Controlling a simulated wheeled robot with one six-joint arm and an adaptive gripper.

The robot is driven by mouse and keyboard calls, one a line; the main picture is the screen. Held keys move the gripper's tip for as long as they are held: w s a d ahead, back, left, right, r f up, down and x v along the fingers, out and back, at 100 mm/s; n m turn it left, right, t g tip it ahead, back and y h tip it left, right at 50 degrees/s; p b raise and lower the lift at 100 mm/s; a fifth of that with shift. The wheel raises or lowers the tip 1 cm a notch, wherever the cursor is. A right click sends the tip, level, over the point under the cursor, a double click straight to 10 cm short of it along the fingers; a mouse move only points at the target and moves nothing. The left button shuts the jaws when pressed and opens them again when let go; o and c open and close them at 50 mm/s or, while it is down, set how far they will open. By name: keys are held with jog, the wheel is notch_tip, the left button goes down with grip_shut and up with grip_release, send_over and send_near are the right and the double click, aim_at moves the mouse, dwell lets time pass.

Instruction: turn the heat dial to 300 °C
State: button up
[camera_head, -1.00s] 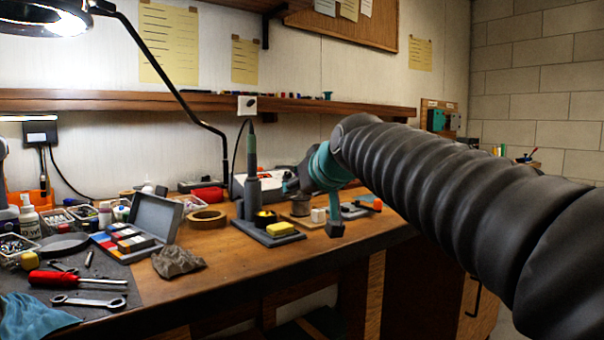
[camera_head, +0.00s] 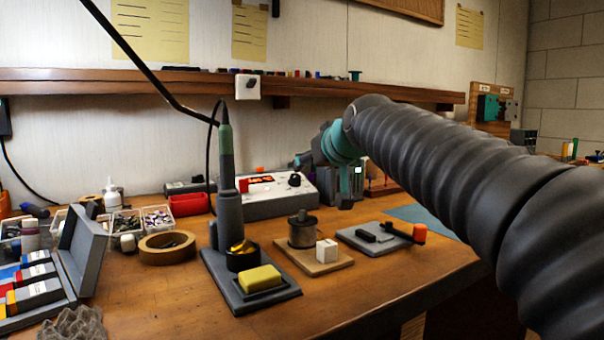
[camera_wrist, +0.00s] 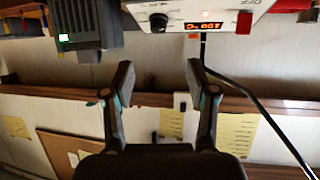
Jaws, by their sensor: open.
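The soldering station (camera_head: 275,203) is a box with a white sloped front, standing at the back of the bench. Its black heat dial (camera_head: 295,180) is at the right of the panel, beside a lit red display (camera_head: 260,179) and a red switch (camera_head: 243,186). In the wrist view, which looks upside down, the dial (camera_wrist: 159,22), display (camera_wrist: 204,26) and red switch (camera_wrist: 244,22) show at the top; the digits are too small to read surely. My gripper (camera_wrist: 160,74) is open and empty, apart from the dial. In the head view my gripper (camera_head: 320,182) hangs just right of the dial.
A soldering iron stand (camera_head: 228,235) with a yellow sponge (camera_head: 259,279) stands in front of the station. A solder spool (camera_head: 303,232) is on a wooden board. A dark grey box (camera_wrist: 85,22) with a green light sits beside the station. A shelf (camera_head: 130,82) runs behind.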

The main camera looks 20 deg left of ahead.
aim_at(296, 176)
jog(key=p+x, duration=0.2)
jog(key=x, duration=1.1)
jog(key=shift+f, duration=0.15)
grip_shut()
